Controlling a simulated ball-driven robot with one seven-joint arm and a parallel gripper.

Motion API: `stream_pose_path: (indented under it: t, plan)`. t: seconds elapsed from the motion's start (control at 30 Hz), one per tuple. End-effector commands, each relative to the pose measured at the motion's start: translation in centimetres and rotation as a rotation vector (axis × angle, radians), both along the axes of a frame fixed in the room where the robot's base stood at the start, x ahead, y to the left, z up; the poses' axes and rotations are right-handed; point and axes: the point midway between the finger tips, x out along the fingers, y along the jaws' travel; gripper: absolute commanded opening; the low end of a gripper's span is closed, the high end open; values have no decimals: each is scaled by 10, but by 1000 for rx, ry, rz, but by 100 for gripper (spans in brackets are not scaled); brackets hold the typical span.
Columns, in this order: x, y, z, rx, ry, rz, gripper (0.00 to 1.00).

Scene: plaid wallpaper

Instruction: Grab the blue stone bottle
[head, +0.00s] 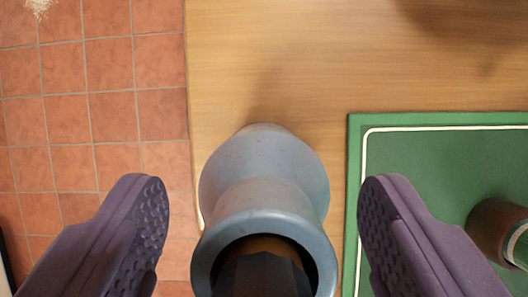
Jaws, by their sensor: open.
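The blue stone bottle (262,170) stands on the wooden table near its left edge, seen from above in the head view. It is blue-grey, with a rounded body and a wide open mouth at the bottom of the picture. A dark faceted shape covers part of the mouth. My gripper (262,228) is open, with one purple padded finger on each side of the bottle. Gaps show between both fingers and the bottle, and neither finger touches it.
A green mat (440,160) with a white border line lies on the table (310,50) to the right. A brown cylindrical object (490,228) stands on it, close to the right finger. Red tiled floor (90,110) shows beyond the table's left edge. The tabletop above the bottle is clear.

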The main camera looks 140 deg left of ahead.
Motion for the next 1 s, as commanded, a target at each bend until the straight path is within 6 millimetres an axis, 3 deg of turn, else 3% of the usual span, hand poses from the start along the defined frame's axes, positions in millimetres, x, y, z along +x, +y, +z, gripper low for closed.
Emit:
stream_pose_path:
  t: [0.07, 0.3, 0.4, 0.77, 1.0]
  plan:
    - [0, 0, 1, 0, 0, 0, 74]
    - [0, 0, 1, 0, 0, 0, 19]
    - [0, 0, 1, 0, 0, 0, 0]
    - [0, 0, 3, 0, -1, 0, 0]
    - [1, 1, 16, 0, -1, 1, 0]
